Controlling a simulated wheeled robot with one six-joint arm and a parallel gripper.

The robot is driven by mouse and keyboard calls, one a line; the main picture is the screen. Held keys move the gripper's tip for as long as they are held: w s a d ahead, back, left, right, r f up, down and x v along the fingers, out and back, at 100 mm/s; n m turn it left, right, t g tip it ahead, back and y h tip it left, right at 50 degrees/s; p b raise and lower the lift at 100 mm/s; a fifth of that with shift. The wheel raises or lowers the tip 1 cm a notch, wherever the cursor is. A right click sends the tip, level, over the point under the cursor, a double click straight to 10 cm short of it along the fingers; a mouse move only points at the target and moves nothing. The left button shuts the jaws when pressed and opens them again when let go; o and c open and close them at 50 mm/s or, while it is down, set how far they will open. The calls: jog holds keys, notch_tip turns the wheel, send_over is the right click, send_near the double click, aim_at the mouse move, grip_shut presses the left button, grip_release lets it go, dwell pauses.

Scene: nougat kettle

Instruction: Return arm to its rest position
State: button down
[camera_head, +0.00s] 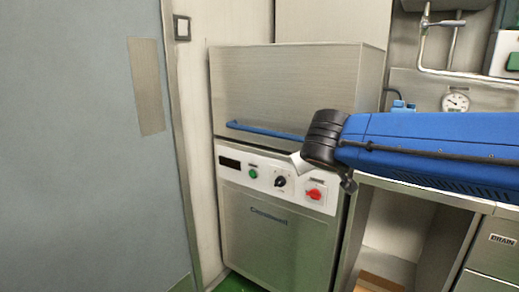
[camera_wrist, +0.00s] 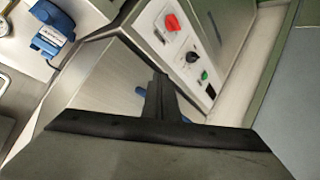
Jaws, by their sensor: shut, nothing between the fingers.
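My arm (camera_head: 430,147) is blue with a black rounded end and reaches in from the right in the head view, in front of a steel machine (camera_head: 290,95). My gripper (camera_wrist: 158,85) shows in the wrist view as a dark narrow finger pair, shut and empty. It points toward the machine, which looks tilted in that view. I cannot tell the gap between fingertips and machine.
The machine has a blue handle bar (camera_head: 262,131), a green button (camera_head: 253,174), a black knob (camera_head: 280,181) and a red knob (camera_head: 314,194). A grey door (camera_head: 80,150) stands left. A gauge (camera_head: 456,102) and piping (camera_head: 424,45) are behind my arm. A blue device (camera_wrist: 52,30) shows upper left in the wrist view.

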jog(key=s+d+f+m+g+h, duration=0.15)
jog(key=s+d+f+g, duration=0.25)
jog(key=s+d+f, duration=0.8)
jog(key=s+d+f+m+g+y, duration=0.1)
jog(key=s+f, duration=0.3)
jog(key=s, duration=0.3)
jog(key=s+d+f+m+g+y, duration=0.1)
jog(key=s+f+y, duration=0.1)
jog(key=s+f, duration=0.2)
jog(key=s, duration=0.3)
jog(key=shift+s+f+g, duration=0.15)
jog(key=shift+f+g, duration=0.2)
jog(key=shift+g, duration=0.05)
